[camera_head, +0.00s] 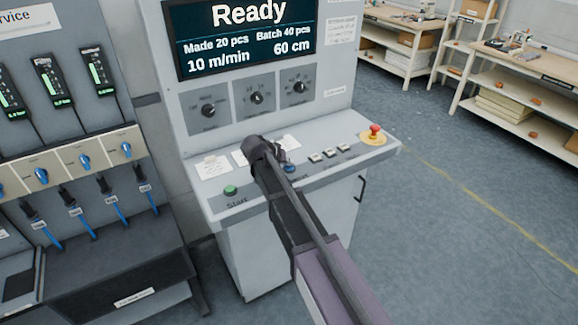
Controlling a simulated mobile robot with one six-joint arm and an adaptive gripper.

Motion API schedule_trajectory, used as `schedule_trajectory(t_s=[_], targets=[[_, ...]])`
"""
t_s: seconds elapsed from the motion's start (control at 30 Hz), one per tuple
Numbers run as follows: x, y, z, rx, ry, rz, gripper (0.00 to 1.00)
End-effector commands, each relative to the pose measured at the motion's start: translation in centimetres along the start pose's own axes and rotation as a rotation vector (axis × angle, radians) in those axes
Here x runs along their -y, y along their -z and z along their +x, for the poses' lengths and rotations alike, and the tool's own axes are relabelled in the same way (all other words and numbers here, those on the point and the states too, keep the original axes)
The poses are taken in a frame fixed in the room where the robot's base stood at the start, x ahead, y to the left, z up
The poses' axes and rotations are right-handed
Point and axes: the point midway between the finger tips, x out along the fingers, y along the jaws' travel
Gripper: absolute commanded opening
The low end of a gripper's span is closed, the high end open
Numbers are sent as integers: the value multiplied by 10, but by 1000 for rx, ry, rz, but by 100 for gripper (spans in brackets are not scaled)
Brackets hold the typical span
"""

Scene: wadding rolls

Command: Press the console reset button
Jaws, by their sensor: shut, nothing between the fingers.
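The grey console (224,205) stands in the middle, with a sloping panel under its screen. A blue button (290,169) sits on this panel, just right of my arm. Its label is mostly covered by my arm, so I cannot read it in full. My gripper (281,157) is dark and shut, with nothing in it. It is over the middle of the panel, just above and left of the blue button in the picture. I cannot tell its height above the panel or whether it touches anything.
A green Start button (231,190) is left of my arm. The screen (247,38) reads Ready. A service rack (75,130) stands left. The floor at right is clear.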

Motion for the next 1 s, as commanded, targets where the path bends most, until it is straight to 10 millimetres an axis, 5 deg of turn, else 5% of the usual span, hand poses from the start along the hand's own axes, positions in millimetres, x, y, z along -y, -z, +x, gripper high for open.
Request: schedule_trajectory(t_s=[1.0], targets=[[-15, 15, -21, -1, 0, 0, 0]])
